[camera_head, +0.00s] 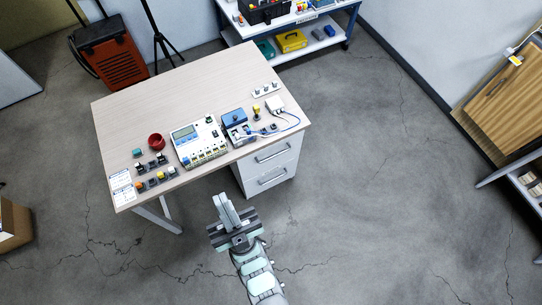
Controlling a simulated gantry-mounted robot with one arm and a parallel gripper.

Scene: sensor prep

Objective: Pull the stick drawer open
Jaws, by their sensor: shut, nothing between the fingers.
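A white drawer unit (270,168) stands under the right end of the wood-topped desk (150,96). Its front shows an upper drawer handle (273,153) and a lower drawer handle (272,177). Both drawers look shut. Which one is the stick drawer cannot be told from this view. My gripper (223,201) is in front of the desk, to the left of and below the drawer unit in the picture. It is shut and empty, apart from both handles. No stick shows clearly.
On the desk are a white device with a screen (198,141), a blue-topped box (235,120), a red bowl (156,140), and several small coloured parts. A desk leg (160,216) stands at the left. The floor right of the drawers is clear.

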